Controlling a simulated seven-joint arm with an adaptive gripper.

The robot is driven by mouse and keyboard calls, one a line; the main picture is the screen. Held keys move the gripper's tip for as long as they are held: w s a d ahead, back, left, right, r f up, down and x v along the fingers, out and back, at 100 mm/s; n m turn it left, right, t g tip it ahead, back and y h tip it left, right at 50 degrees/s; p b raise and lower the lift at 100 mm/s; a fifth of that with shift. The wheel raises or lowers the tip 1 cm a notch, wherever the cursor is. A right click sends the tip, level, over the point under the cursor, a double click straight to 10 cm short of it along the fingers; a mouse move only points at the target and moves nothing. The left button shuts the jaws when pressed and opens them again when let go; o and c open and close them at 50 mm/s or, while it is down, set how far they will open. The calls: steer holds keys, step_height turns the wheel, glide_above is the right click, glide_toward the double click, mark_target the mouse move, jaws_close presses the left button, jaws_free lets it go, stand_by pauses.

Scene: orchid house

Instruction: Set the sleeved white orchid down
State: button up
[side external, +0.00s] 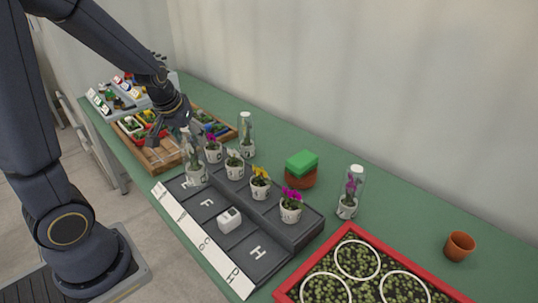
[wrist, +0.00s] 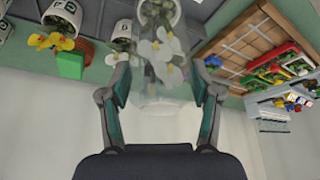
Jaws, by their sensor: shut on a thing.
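My gripper (side external: 182,122) is shut on the clear sleeve of a white orchid (side external: 191,148), near the sleeve's top. The orchid's white pot (side external: 196,175) hangs upright below, at the left end of the dark stepped tray (side external: 270,262), by its first lettered cell. I cannot tell whether the pot touches the tray. In the wrist view, my gripper's fingers (wrist: 163,84) stand on either side of the sleeve, with white blooms (wrist: 160,48) inside and the pot (wrist: 158,10) partly cut off at the top edge.
Potted white (side external: 234,169), yellow (side external: 260,187) and magenta (side external: 291,212) orchids stand on the tray's raised back row. Another sleeved orchid (side external: 246,148) stands behind. A wooden crate (side external: 163,158) is close on the left.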

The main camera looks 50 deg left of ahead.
mark_target(199, 165)
steer(key=f, duration=0.1)
steer(key=d+f, duration=0.1)
steer(key=f, duration=0.1)
steer(key=shift+w+d+f+m, duration=0.2)
steer(key=shift+w+f+m, duration=0.05)
steer(key=shift+f+m, duration=0.05)
steer(key=shift+w+f, duration=0.1)
steer(key=shift+f, duration=2.4)
steer(key=o, duration=1.7)
steer(key=shift+c, duration=0.2)
steer(key=v, duration=1.1)
steer(key=shift+r, duration=0.35)
steer(key=s+d+r+m+h, duration=0.1)
steer(key=s+d+r+m, duration=0.1)
steer(key=s+d+r, duration=0.2)
steer(key=s+d+r+m+t+h, duration=0.1)
steer(key=s+d+r+m, duration=0.2)
steer(key=d, duration=0.6)
step_height(199, 165, up, 2)
steer(key=shift+s+r+t, duration=0.15)
steer(key=shift+s+t, duration=0.15)
steer(key=shift+s, duration=0.2)
